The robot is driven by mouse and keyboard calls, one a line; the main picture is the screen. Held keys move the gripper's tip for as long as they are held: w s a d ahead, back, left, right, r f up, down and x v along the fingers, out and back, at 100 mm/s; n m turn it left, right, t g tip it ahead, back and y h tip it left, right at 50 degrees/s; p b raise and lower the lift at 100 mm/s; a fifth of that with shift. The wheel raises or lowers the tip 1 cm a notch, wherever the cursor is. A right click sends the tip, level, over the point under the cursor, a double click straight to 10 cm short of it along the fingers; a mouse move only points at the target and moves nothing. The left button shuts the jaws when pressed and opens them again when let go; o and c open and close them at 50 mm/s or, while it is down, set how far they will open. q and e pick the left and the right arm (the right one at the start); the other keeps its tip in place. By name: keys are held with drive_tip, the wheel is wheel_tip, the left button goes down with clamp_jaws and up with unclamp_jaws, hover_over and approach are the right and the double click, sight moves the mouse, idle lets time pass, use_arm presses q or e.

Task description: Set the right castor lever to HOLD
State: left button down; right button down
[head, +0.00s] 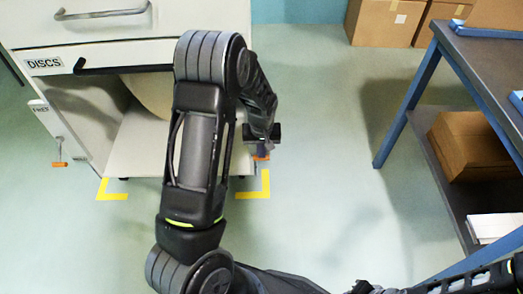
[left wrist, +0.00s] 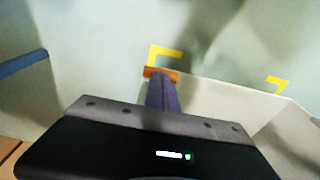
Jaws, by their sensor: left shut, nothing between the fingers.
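The right castor lever's orange end (head: 262,158) shows low at the cabinet's right front corner in the head view. In the left wrist view the orange end (left wrist: 150,71) lies right at the fingertips. My left gripper (head: 262,150) points down at the lever, with its fingers shut and nothing between them. The shut fingers (left wrist: 162,88) overlap the orange part in the left wrist view; I cannot tell whether they touch it. The lever's setting and any HOLD marking are hidden. My right gripper is outside the views.
The white cabinet (head: 130,160) has a drawer labelled DISCS and an open lower bay. Its left lever (head: 59,164) has an orange end. Yellow corner marks (head: 112,194) lie on the floor. A blue-framed bench (head: 392,120) stands at right, boxes (head: 385,22) behind. Floor between is clear.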

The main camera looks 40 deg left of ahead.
use_arm(q)
drive_tip(key=shift+f, duration=0.15)
drive_tip(key=shift+s+d+f+b, duration=0.1)
drive_tip(key=shift+f+b, duration=0.15)
drive_tip(key=shift+f, duration=0.35)
drive_tip(key=shift+s+d+f+b, duration=0.1)
drive_tip(key=shift+f+b, duration=0.1)
drive_tip(key=shift+f, duration=0.35)
drive_tip(key=shift+w+a+f+b, duration=0.15)
drive_tip(key=shift+f+b, duration=0.3)
drive_tip(key=shift+f, duration=0.7)
drive_tip(key=shift+f, duration=0.1)
drive_tip(key=shift+r, duration=0.55)
wheel_tip(320, 180, up, 7)
drive_tip(key=p, duration=0.2)
drive_tip(key=shift+s+d, duration=0.35)
drive_tip(key=shift+s, duration=0.1)
drive_tip(key=shift+f, duration=0.1)
